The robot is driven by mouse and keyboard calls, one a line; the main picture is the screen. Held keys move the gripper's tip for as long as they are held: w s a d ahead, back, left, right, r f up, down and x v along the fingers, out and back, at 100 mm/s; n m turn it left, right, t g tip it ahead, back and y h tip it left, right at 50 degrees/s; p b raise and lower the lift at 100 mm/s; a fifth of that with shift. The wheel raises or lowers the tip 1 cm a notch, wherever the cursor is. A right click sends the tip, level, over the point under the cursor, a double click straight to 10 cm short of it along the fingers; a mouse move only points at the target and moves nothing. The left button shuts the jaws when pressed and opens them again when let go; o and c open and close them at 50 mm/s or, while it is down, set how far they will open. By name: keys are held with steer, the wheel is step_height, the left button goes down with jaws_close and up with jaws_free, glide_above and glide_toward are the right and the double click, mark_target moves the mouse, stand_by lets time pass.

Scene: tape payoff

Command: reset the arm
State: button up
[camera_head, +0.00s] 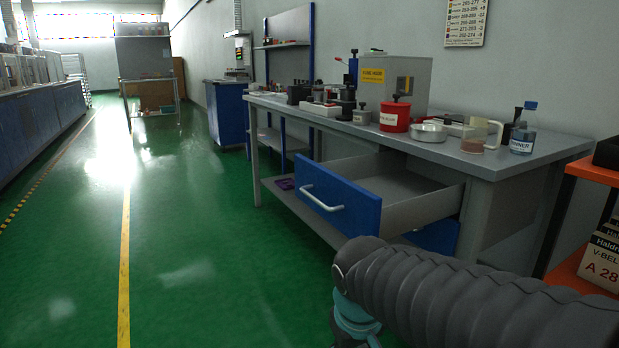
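My arm, in a dark ribbed sleeve with a teal joint, crosses the lower right of the head view. It reaches in from the right edge and bends downward in front of the workbench (480,165). My gripper is not in view; the arm runs out of the bottom of the picture. The bench's blue-fronted drawer (338,197) is pulled open, and the part of its inside that shows looks empty. The arm appears in front of the drawer's lower right side; I cannot tell how far apart they are.
On the bench stand a grey box with a yellow label (372,77), a red can (394,117), a round metal tin (429,132) and a thinner bottle (522,138). An orange shelf (590,172) stands at right. Green floor (200,240) is clear at left.

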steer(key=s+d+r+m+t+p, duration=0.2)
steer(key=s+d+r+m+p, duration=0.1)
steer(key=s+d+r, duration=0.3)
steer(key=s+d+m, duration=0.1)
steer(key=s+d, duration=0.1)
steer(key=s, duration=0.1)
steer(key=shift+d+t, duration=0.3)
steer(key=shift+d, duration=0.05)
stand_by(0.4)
